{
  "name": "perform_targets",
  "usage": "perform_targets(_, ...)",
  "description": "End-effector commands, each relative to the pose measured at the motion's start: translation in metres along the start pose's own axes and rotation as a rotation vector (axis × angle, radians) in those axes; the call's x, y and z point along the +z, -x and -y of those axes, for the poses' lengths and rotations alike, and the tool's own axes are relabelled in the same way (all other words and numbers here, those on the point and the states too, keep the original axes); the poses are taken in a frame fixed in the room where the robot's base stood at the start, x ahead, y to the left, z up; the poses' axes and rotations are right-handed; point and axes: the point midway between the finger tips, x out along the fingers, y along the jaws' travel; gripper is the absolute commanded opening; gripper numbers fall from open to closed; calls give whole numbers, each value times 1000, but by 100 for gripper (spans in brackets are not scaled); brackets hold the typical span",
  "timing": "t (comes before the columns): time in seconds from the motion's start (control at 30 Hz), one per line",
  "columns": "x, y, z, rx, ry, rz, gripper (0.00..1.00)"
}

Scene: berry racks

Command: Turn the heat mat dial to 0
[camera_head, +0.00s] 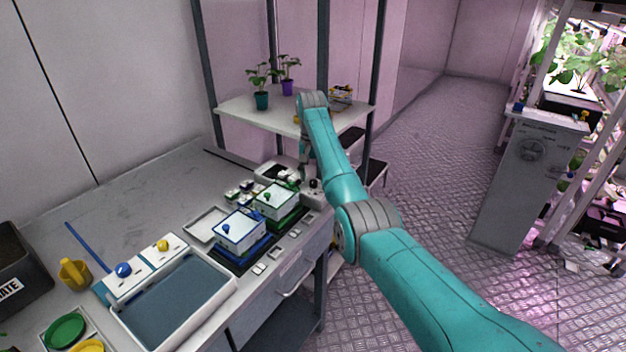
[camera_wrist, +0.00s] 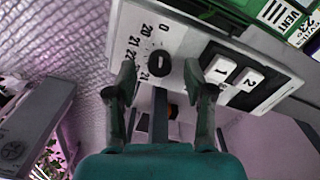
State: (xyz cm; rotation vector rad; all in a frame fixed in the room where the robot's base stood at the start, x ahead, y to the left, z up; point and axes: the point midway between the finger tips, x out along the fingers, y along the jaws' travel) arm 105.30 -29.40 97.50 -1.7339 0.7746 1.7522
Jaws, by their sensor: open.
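The heat mat dial (camera_wrist: 159,64) is a round black knob on a white panel (camera_wrist: 185,40) in the wrist view. The printed scale beside it shows 0, 20, 21, 22 and further numbers partly covered. A small pale mark shows on the knob, but I cannot tell which number it points to. My gripper (camera_wrist: 158,84) is open, with one finger on either side of the dial in the picture. I cannot tell whether they touch it. In the head view my gripper (camera_head: 307,172) is over the bench's far right end, and its fingers are too small to make out.
Two switches marked 1 and 2 (camera_wrist: 234,77) sit right of the dial. A green box with a VENT label (camera_wrist: 281,14) is close by. Lidded propagator boxes (camera_head: 240,232) stand on the bench left of my arm. A shelf with potted plants (camera_head: 240,108) is behind it.

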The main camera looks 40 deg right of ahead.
Motion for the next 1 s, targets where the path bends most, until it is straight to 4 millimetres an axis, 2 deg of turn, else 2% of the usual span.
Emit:
perform_targets(0.2,0,36,0,-1,0,-3,53)
perform_targets(0.4,0,54,0,0,0,-1,53)
perform_targets(1.0,0,57,0,0,0,0,53)
